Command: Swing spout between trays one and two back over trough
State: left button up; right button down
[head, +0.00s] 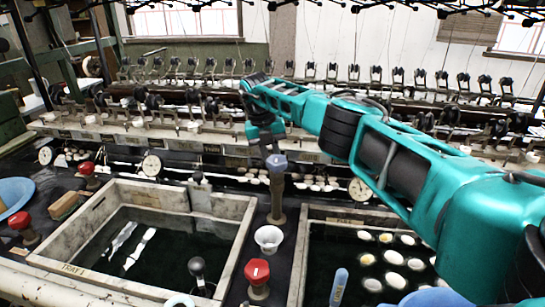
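Tray one (62,269), a worn wooden frame with dark water, stands at the left. Tray two (302,262) is at the right, with several pale cocoons in its dark water. Between them stands an upright brownish post with a grey-blue top, which looks like the spout (277,190); which way its outlet points is unclear. My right gripper (268,142), at the end of the teal arm from the right, is just above and behind the spout's top in the picture. Contact and finger opening cannot be made out. My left gripper is not in view.
A white cup (269,238) and a red-topped knob (257,272) stand between the trays. Another red knob (20,221) and a blue basin (15,194) are at the left. Round gauges (151,165) and rows of reeling fittings run behind. My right arm covers much of the right side.

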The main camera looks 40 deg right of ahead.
jog(key=c, duration=1.1)
grip_release()
jog(key=shift+o, duration=0.2)
notch_tip(320, 180, up, 13)
jog(key=w+a, duration=0.1)
jog(key=a, duration=0.1)
jog(key=shift+w+p, duration=0.2)
jog(key=shift+p, duration=0.25)
jog(key=shift+f, duration=0.15)
jog(key=shift+c, duration=0.2)
